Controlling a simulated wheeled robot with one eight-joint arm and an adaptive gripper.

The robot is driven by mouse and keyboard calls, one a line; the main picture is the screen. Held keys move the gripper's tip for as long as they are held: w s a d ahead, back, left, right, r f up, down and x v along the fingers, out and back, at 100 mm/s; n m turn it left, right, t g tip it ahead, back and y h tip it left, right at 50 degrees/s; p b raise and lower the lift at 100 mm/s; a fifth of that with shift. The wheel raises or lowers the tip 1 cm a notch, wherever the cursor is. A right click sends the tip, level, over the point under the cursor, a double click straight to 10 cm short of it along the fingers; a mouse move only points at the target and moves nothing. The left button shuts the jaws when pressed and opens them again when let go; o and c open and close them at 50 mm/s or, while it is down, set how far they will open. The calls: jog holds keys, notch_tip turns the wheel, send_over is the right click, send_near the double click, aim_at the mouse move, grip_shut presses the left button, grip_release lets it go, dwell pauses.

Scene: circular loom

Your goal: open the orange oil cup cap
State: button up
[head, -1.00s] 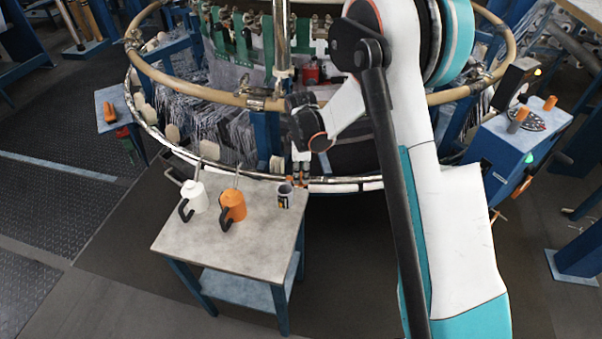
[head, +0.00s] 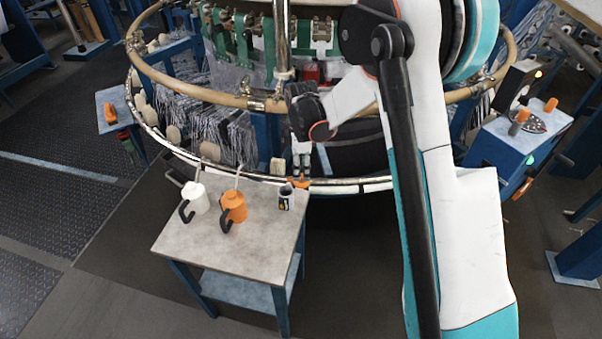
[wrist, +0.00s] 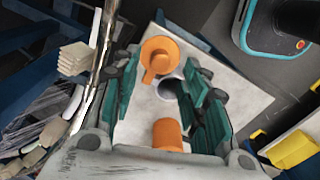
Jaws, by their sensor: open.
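In the wrist view, a round orange piece with a short tab (wrist: 160,52), which looks like the oil cup cap, shows between the far ends of my fingers. A second orange cylinder (wrist: 168,134) shows nearer the palm. My gripper (wrist: 166,80) is open, its green pads on either side with a gap between them. In the head view, my gripper (head: 306,158) points down beside the loom's lower rim, just above a small orange piece (head: 298,183). I cannot tell whether the pads touch the cap.
A small table (head: 250,250) bears a white can (head: 196,198), an orange can (head: 234,206) and a small labelled cup (head: 286,198). The loom's shiny rim (head: 345,186) curves behind it. A blue control box (head: 510,140) stands at right. Floor at lower left is clear.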

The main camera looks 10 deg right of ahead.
aim_at(302, 176)
notch_tip(302, 176, up, 9)
jog(key=shift+f, duration=0.2)
dwell(0.3)
jog(key=shift+r, duration=0.1)
jog(key=s+d+r+m+t, duration=0.35)
jog(key=s+r+m, duration=0.35)
jog(key=s+r, duration=0.6)
jog(key=s+d+m+t, duration=0.3)
jog(key=s+m, duration=0.6)
jog(key=s, duration=0.7)
jog(key=shift+s+d+r+t, duration=0.2)
jog(key=shift+d+r+t, duration=0.2)
jog(key=shift+d, duration=0.2)
